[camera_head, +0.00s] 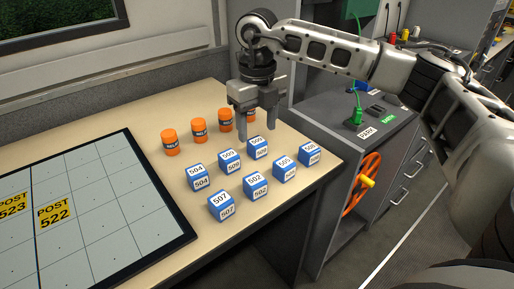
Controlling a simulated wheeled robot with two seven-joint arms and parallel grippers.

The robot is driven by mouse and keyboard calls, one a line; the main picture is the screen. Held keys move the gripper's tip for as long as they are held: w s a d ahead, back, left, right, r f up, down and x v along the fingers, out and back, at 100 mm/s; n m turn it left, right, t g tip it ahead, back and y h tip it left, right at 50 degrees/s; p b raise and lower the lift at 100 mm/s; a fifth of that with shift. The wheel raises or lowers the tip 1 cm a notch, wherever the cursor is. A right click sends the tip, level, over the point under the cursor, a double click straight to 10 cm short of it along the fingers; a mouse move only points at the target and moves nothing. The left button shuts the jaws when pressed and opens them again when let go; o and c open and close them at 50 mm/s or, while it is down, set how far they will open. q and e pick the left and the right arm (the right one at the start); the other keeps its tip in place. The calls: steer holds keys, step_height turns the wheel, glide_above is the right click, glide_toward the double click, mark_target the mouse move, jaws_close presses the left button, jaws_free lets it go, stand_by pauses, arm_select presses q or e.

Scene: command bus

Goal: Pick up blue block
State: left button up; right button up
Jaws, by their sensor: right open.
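Several blue blocks with white number labels stand in two rows on the tan table. The back row has block 504 (198,178), a middle block (229,162) and a block (257,148) at its right end. The front row has block 507 (221,206), block 502 (256,186), another block (284,169) and a block (309,155) at the right. My right gripper (256,135) is open, pointing down, with its fingertips just behind and above the right-end block of the back row. Whether they touch it I cannot tell. My left gripper is out of view.
Several orange cylinders (170,142) stand behind the blocks, partly hidden by my gripper. A gridded board (95,215) with yellow POST labels lies at the left. A grey cabinet with an orange wheel (361,184) stands beyond the table's right edge.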

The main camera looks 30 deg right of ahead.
mark_target(257, 141)
steer(key=f, duration=0.5)
steer(key=shift+w+d+f, duration=0.1)
steer(key=shift+w, duration=0.1)
steer(key=c, duration=1.1)
steer(key=shift+o, duration=0.2)
